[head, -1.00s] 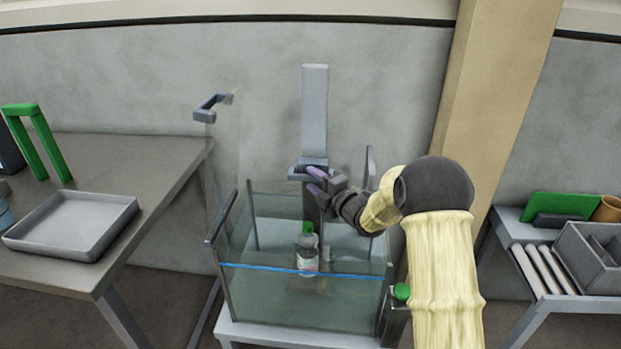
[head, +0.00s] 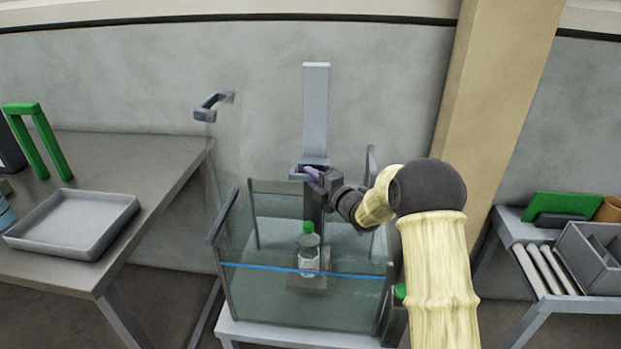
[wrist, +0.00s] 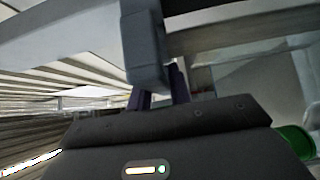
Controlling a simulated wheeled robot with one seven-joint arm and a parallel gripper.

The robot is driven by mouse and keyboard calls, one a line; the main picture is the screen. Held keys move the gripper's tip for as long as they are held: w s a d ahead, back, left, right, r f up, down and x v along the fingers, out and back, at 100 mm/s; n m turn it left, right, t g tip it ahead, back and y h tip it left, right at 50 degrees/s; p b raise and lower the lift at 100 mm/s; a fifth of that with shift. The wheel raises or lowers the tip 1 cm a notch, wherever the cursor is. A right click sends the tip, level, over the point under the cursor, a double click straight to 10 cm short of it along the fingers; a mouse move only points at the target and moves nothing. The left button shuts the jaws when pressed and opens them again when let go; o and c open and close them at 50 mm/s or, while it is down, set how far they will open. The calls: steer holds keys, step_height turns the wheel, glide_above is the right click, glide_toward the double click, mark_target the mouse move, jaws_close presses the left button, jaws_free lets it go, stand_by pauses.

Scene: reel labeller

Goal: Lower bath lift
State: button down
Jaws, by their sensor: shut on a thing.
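The bath lift is a grey upright column (head: 315,105) behind a clear-walled tank (head: 345,303), with a grey-blue handle (head: 299,173) at its lower end. My gripper (head: 313,175) is shut on this handle. In the wrist view the handle (wrist: 145,45) stands between the dark purple fingers, which are partly hidden behind it. A bottle (head: 308,258) with a green cap and pale label stands upright on a small grey platform (head: 307,284) inside the tank. A blue line runs across the tank front at the bottle's lower part.
A clear panel with a grey pull (head: 213,105) stands at the tank's left. A shallow grey tray (head: 70,225) and a green frame (head: 38,140) are on the left table. A grey divided bin (head: 595,255) is on the right table. A green button (head: 400,291) shows beside my arm.

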mark_target(311, 191)
steer(key=shift+s+a+f+b, duration=0.1)
steer(key=shift+a+f+b, duration=0.05)
steer(key=shift+f+b, duration=0.95)
steer(key=shift+s+a+f+b, duration=0.15)
steer(key=shift+f+b, duration=0.6)
steer(key=shift+f, duration=0.5)
steer(key=c, duration=1.4)
jaws_free()
steer(key=shift+r, duration=0.15)
steer(key=shift+o, duration=0.6)
steer(key=shift+d, duration=0.15)
step_height(311, 191, up, 10)
steer(key=shift+w+r+p, duration=0.1)
steer(key=shift+r+p, duration=0.1)
steer(key=shift+p, duration=0.7)
